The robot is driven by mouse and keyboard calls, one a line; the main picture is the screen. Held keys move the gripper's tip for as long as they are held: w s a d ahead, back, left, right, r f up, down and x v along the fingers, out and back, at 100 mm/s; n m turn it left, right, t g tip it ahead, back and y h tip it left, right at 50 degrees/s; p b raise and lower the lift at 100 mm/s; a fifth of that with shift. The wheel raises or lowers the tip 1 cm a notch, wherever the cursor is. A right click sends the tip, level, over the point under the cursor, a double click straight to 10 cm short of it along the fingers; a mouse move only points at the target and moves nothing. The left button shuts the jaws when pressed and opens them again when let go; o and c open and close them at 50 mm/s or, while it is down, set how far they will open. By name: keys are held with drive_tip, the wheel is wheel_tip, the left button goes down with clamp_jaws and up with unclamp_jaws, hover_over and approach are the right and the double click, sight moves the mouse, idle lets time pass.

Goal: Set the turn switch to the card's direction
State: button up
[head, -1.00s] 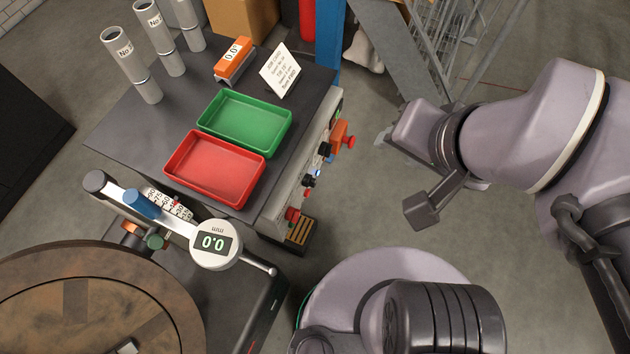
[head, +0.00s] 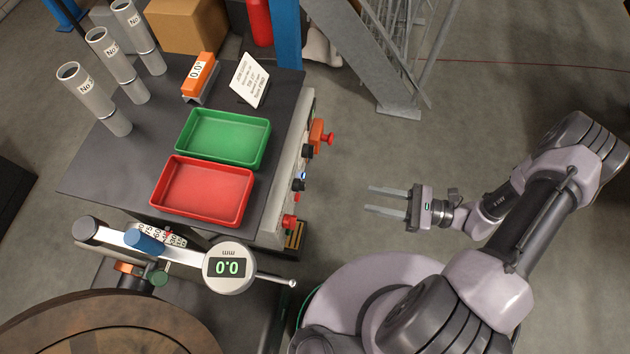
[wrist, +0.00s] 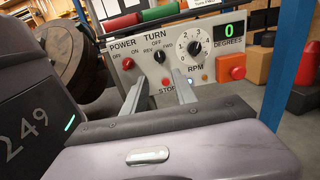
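The turn switch (wrist: 159,57) is a black knob on the grey control panel in the wrist view, marked REV, OFF and FWD. Its pointer seems to be up towards OFF, but it is small. The white card (head: 249,80) stands at the back of the bench; its edge at the top of the wrist view (wrist: 205,3) seems to read "Turn FWD". My gripper (head: 368,199) is open and empty, right of the panel and apart from it, fingers towards it. In the wrist view its fingertips (wrist: 159,77) show just below the turn switch.
The panel also carries a power knob (wrist: 128,64), an RPM dial (wrist: 194,47), a display reading 0 degrees (wrist: 229,30) and a red button on an orange box (wrist: 237,72). Green (head: 223,137) and red (head: 203,190) trays lie on the bench. Floor between gripper and panel is clear.

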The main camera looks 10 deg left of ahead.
sight(299, 186)
drive_tip(key=w+a+b, duration=0.1)
drive_tip(key=a+b, duration=0.1)
drive_tip(key=a, duration=1.4)
drive_tip(key=shift+b, duration=0.35)
drive_tip(key=shift+w+a, duration=0.1)
drive_tip(key=shift+c, duration=0.4)
clamp_jaws()
